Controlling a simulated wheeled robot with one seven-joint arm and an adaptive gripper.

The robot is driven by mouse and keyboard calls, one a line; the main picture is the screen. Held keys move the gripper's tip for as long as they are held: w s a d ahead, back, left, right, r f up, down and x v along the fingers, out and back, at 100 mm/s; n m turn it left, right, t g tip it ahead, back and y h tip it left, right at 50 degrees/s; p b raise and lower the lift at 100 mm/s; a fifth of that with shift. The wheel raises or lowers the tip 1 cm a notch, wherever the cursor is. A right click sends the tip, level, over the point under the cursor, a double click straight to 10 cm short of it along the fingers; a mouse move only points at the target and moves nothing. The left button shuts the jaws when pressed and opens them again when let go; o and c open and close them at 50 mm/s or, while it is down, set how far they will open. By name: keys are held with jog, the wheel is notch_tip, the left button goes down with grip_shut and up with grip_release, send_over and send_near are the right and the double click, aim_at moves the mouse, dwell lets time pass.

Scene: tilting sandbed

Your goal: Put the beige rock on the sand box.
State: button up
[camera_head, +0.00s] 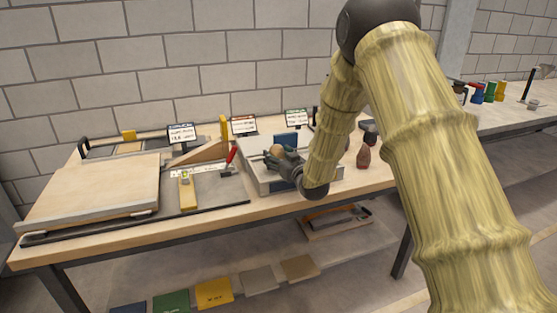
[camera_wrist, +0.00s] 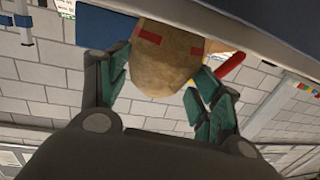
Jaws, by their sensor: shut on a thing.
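The beige rock (camera_wrist: 160,72) is between the two green-padded fingers of my gripper (camera_wrist: 156,88) in the wrist view, with small red marks on it. My gripper is shut on it. In the head view the rock (camera_head: 277,150) shows small at the dark gripper (camera_head: 283,162), over a light grey open box (camera_head: 264,187). I cannot tell whether the rock touches that box. A wide, shallow box with a flat beige top (camera_head: 95,188), which looks like the sand box, lies at the left of the table, apart from my gripper.
Between them lies a dark board (camera_head: 215,190) with a yellow block (camera_head: 187,194) and a red-handled part (camera_head: 231,158). A wooden wedge (camera_head: 205,152) and small signs stand behind. A reddish-brown object (camera_head: 363,157) stands right of the grey box. My arm hides part of the table.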

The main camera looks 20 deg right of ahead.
jog(key=shift+f, duration=0.5)
jog(key=shift+f, duration=0.2)
jog(key=o, duration=1.4)
jog(key=shift+c, duration=0.2)
